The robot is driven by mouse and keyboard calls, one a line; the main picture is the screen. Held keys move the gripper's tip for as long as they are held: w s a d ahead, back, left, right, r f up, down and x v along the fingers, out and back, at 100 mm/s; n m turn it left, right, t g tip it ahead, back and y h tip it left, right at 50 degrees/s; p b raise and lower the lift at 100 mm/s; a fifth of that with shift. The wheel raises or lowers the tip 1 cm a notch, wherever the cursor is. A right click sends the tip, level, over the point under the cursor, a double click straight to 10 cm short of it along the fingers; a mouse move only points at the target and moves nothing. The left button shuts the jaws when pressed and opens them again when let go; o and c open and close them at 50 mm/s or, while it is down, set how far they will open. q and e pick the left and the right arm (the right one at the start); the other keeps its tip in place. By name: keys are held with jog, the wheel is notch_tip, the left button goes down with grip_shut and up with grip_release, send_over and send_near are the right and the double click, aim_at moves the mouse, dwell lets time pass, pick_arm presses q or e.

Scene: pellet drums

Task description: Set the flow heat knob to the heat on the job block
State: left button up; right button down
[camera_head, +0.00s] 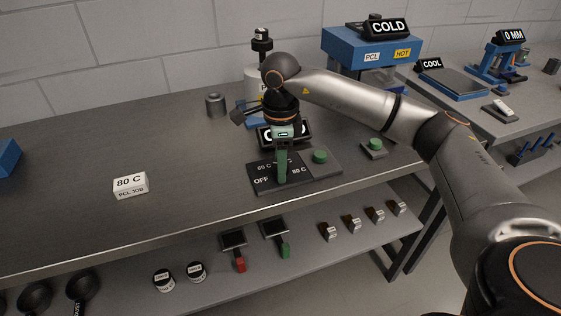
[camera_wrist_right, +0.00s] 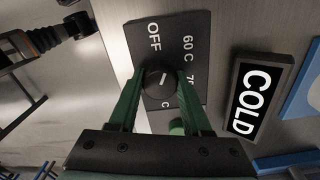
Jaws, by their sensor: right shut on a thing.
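The black flow heat knob (camera_wrist_right: 152,82) sits on a dark dial plate (camera_head: 262,184) marked OFF and with temperatures; 60 C reads clearly in the wrist view, and 80 C at the plate's right in the head view. My right gripper (camera_head: 282,178) points down with its green fingers on both sides of the knob, shut on it. The knob's white mark shows in the wrist view, but I cannot tell which label it points to. The white job block (camera_head: 130,186) reads 80 C, PCL JOB and stands on the bench at the left. My left gripper is not in view.
A black COLD sign (camera_wrist_right: 257,97) stands beside the dial plate. A green button (camera_head: 320,156) is right of the dial, another (camera_head: 375,144) farther right. The bench between job block and dial is clear.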

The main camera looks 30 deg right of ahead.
jog(key=m, duration=0.3)
jog(key=shift+m+p, duration=0.3)
jog(key=shift+m, duration=0.1)
jog(key=m+p, duration=0.1)
jog(key=m, duration=0.4)
jog(key=shift+r, duration=0.1)
jog(key=m, duration=0.4)
jog(key=shift+p, duration=0.4)
jog(key=m, duration=0.2)
jog(key=shift+m+p, duration=0.3)
jog(key=shift+m, duration=0.1)
jog(key=m+p, duration=0.1)
jog(key=m, duration=0.2)
jog(key=shift+m, duration=0.3)
jog(key=m+p, duration=0.1)
jog(key=m, duration=0.2)
jog(key=shift+m, duration=0.3)
jog(key=m+p, duration=0.1)
jog(key=m, duration=0.3)
jog(key=shift+m, duration=0.3)
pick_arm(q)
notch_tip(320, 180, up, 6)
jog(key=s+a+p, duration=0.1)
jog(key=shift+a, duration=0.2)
pick_arm(e)
jog(key=shift+d+m, duration=0.1)
jog(key=shift+m, duration=1.5)
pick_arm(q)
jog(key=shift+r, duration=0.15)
